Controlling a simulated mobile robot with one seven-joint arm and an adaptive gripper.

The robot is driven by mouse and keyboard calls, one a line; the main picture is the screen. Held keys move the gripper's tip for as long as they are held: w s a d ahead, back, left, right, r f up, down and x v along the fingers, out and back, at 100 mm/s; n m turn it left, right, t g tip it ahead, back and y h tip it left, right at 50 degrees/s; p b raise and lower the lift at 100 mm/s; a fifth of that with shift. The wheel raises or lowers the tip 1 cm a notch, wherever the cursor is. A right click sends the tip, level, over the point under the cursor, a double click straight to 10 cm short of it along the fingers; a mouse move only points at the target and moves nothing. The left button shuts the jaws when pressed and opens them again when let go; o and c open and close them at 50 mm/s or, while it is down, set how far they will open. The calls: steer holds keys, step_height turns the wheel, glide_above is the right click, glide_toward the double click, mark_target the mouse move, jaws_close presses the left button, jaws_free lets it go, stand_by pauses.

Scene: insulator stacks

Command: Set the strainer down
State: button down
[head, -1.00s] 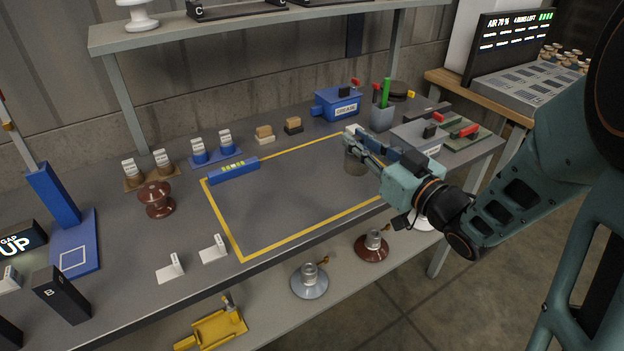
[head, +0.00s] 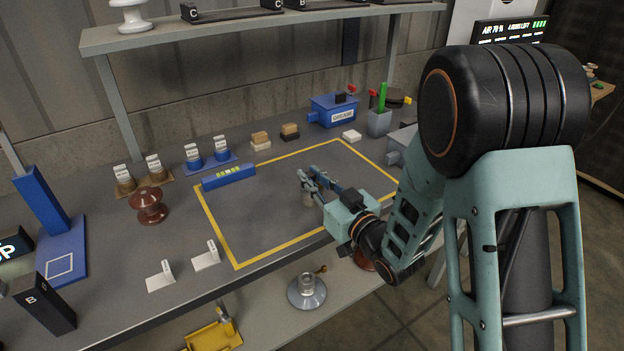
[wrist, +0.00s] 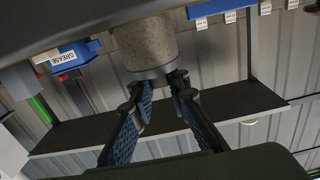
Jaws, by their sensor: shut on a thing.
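The strainer, a grey speckled cylinder (head: 308,197), is in my gripper (head: 314,179) over the yellow-outlined area (head: 262,215) of the workbench. In the wrist view the strainer (wrist: 146,45) fills the top middle, with a smooth grey band at its lower end in the picture. My gripper's fingers (wrist: 160,86) close on it at that band. In the head view the strainer is small and partly hidden by the fingers. I cannot tell whether its underside touches the bench.
A brown insulator (head: 148,204) stands farther left. The outlined surface around the strainer is clear.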

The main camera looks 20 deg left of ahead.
steer(key=shift+r, duration=0.15)
steer(key=shift+f+b, duration=0.25)
steer(key=shift+b, duration=0.05)
steer(key=c, duration=1.9)
jaws_free()
steer(key=shift+r, duration=0.1)
steer(key=shift+r, duration=0.1)
steer(key=shift+r+p, duration=0.2)
steer(key=shift+p, duration=0.25)
steer(key=v, duration=0.9)
steer(key=shift+s+d+f, duration=0.15)
steer(key=shift+d, duration=0.1)
steer(key=shift+a+r+p, duration=0.1)
steer(key=shift+r+p, duration=0.2)
steer(key=shift+p, duration=0.6)
steer(key=shift+f+p, duration=0.1)
steer(key=shift+p, duration=0.95)
